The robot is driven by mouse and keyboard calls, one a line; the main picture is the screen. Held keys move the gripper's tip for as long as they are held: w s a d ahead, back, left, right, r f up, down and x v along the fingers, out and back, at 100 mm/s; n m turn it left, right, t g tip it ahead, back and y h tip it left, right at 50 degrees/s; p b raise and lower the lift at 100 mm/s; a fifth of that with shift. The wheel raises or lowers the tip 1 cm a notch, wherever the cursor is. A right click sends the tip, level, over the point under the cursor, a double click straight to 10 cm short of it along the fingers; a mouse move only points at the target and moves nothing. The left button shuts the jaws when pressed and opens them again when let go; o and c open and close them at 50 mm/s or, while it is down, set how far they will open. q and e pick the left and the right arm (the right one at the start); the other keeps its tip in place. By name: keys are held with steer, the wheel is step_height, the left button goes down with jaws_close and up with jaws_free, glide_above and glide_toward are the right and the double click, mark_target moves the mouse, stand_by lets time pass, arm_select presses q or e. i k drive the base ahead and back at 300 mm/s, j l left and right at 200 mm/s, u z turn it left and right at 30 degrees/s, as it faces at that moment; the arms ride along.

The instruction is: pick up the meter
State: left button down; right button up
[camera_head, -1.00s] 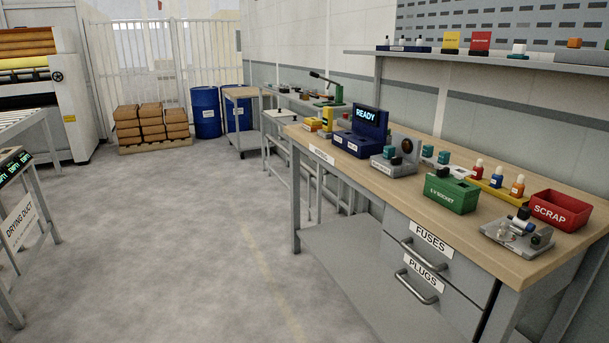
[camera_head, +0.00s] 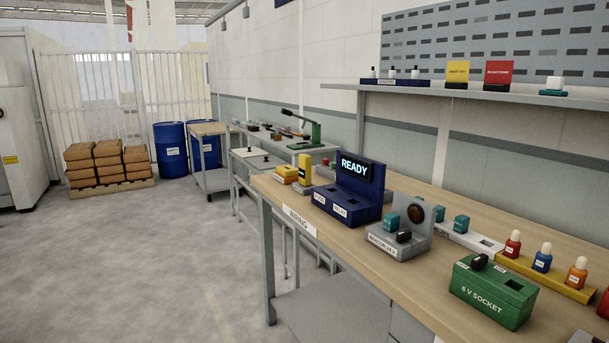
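A small upright yellow device with a dark face (camera_head: 305,171) stands near the far left end of the wooden workbench (camera_head: 352,246). It looks like the meter, though it is too small to read. It stands just left of the blue tester (camera_head: 347,207) whose screen reads READY. A low yellow-orange block (camera_head: 285,173) lies beside it on the left. Neither of my grippers is in view.
A grey fixture (camera_head: 398,243), green 6 V socket box (camera_head: 492,291) and yellow rack of small bottles (camera_head: 545,276) occupy the bench's right part. A shelf (camera_head: 440,91) hangs above. Open floor (camera_head: 130,265) lies left; a cart (camera_head: 209,129) and blue drums (camera_head: 171,149) stand beyond.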

mark_target(304, 160)
steer(key=i+j+z, duration=0.1)
steer(key=i+j, duration=0.65)
steer(key=i+j+z, duration=0.15)
steer(key=i+j, duration=0.65)
